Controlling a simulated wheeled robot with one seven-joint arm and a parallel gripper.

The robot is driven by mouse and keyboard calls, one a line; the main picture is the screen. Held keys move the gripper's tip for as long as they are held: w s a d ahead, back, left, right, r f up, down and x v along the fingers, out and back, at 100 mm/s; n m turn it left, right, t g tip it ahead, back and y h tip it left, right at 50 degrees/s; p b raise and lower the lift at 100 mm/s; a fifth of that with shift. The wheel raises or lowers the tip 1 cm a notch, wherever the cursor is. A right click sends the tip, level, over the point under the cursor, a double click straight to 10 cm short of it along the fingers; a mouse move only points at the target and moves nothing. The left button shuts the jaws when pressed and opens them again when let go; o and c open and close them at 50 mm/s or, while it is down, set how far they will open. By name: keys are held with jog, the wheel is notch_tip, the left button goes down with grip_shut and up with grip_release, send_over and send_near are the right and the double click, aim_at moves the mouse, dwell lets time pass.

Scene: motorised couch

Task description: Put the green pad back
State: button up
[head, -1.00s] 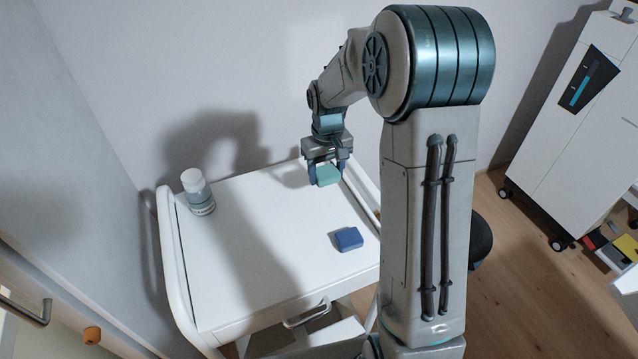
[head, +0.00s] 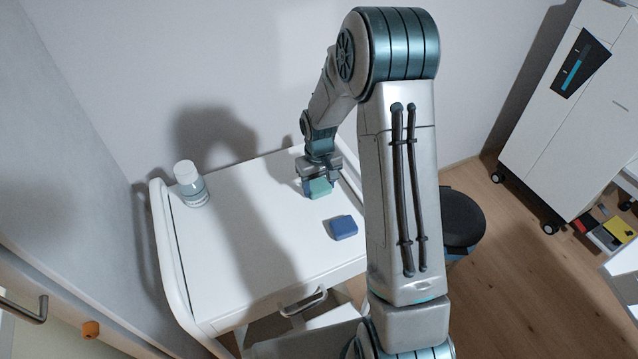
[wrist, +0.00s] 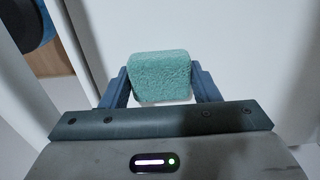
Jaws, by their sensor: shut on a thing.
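The green pad (head: 319,187) is a small soft block, held between the two fingers of my gripper (head: 318,183) over the back right part of the white cart top (head: 235,240). In the wrist view the green pad (wrist: 160,76) sits between both blue-grey fingertips of my gripper (wrist: 160,90). The head view does not clearly show whether the pad touches the cart top or is just above it.
A blue pad (head: 343,228) lies on the cart top, in front of and right of the green pad. A white-capped bottle (head: 190,184) stands at the cart's left. A dark round stool (head: 462,218) and a white cabinet (head: 562,130) stand to the right. The middle of the cart top is clear.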

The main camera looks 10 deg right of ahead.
aim_at(319, 185)
jog(key=shift+f, duration=0.2)
jog(key=o, duration=1)
jog(key=shift+c, duration=0.2)
jog(key=shift+r, duration=0.1)
notch_tip(319, 185, up, 12)
jog(key=s+r+m+t, duration=0.1)
jog(key=s+r, duration=0.4)
jog(key=s, duration=0.6)
jog(key=s+r+m+t, duration=0.1)
jog(key=s+r, duration=0.3)
jog(key=s, duration=0.8)
jog(key=shift+s+r+t, duration=0.3)
jog(key=shift+r+t, duration=0.1)
